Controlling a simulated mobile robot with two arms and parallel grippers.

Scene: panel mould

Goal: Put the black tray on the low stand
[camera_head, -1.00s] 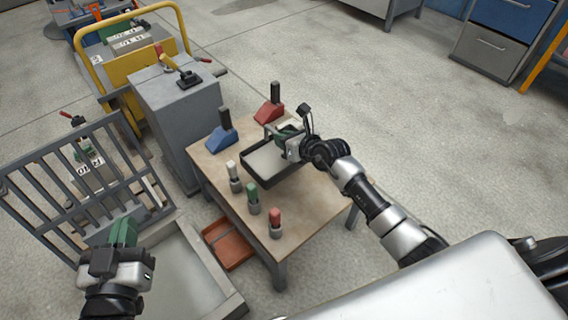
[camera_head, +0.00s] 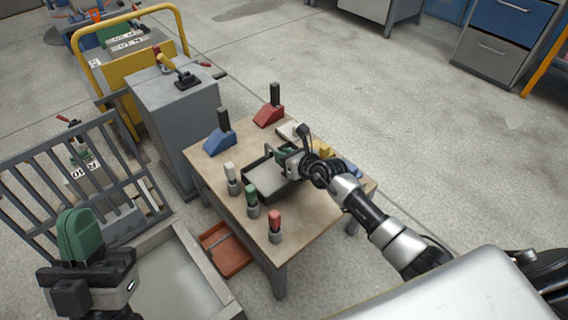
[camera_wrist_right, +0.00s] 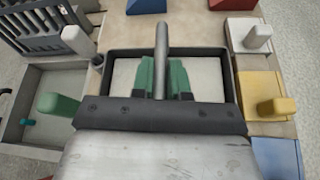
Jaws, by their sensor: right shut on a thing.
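The black tray (camera_head: 251,189) is a shallow dark-rimmed tray with a pale inside, over the middle of the wooden table in the head view. Its rim also shows in the right wrist view (camera_wrist_right: 228,75). My right gripper (camera_head: 287,156) is at the tray, its green fingers (camera_wrist_right: 163,77) closed around the grey bar handle (camera_wrist_right: 162,40). I cannot tell whether the tray touches the tabletop. My left gripper (camera_head: 80,236) is away from the table at the lower left, with nothing visible in it; its finger gap is hidden. I cannot identify the low stand with certainty.
On the table (camera_head: 310,215) stand a blue wedge (camera_head: 220,139), a red wedge (camera_head: 268,115), and white (camera_head: 232,180), green (camera_head: 252,203) and red (camera_head: 275,228) knobs near the tray. A yellow block (camera_wrist_right: 262,95) lies right. An orange bin (camera_head: 228,252) sits below the table's left side.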

